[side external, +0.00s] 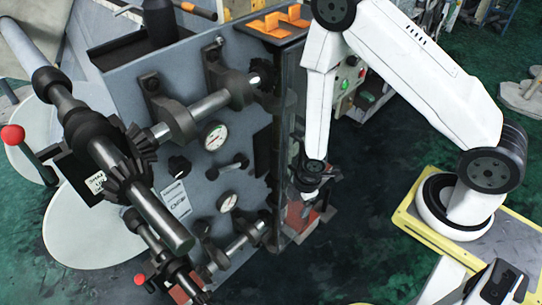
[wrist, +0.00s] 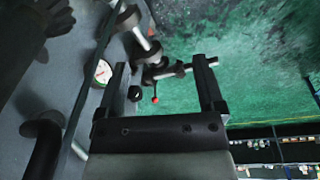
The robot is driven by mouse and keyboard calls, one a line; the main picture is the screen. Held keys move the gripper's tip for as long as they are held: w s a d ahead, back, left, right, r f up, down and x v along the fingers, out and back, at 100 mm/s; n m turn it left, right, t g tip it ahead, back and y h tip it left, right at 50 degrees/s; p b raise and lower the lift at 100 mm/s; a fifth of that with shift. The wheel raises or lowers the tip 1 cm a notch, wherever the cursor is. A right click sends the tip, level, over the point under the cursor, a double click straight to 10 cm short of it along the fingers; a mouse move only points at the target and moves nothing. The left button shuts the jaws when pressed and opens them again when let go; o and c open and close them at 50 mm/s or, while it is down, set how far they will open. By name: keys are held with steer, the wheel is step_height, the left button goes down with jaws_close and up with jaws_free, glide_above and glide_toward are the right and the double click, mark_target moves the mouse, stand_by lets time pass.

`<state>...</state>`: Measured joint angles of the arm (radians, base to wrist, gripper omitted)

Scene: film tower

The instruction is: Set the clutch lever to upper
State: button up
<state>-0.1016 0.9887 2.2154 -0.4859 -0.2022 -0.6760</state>
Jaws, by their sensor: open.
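Two levers with red ball knobs show in the side view. One upper lever (side external: 13,134) sticks out at the far left beside a black box with a white label. One lower lever (side external: 139,279) is at the bottom left, near the lower shaft. I cannot tell which is the clutch lever. A small red knob (wrist: 155,100) also shows in the wrist view, beyond and between my fingers. My gripper (side external: 310,190) hangs at the right side of the grey machine, away from both levers. In the wrist view my gripper (wrist: 160,65) is open, with nothing between its fingers.
The grey machine (side external: 200,180) carries thick shafts, a bevel gear (side external: 130,170), an upper gauge (side external: 215,136) and a lower gauge (side external: 227,202). The shafts project toward the camera. A control box with a green button (side external: 345,86) stands behind my arm. Green floor (side external: 370,240) is open at the front right.

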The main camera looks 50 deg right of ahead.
steer(key=s+d+r+m, duration=0.1)
steer(key=d+r+m, duration=0.1)
steer(key=r+m, duration=0.4)
steer(key=d+r+m+t+h, duration=0.1)
steer(key=d+r+m, duration=0.2)
steer(key=r, duration=1.3)
steer(key=shift+s+m, duration=0.4)
steer(key=shift+m, duration=1.3)
steer(key=shift+r, duration=0.1)
steer(key=shift+s+a+r+m, duration=0.1)
steer(key=shift+s+r+m, duration=0.05)
steer(key=shift+r+m, duration=0.4)
steer(key=shift+s+r+m, duration=0.15)
steer(key=shift+r+m, duration=0.3)
steer(key=shift+r, duration=0.05)
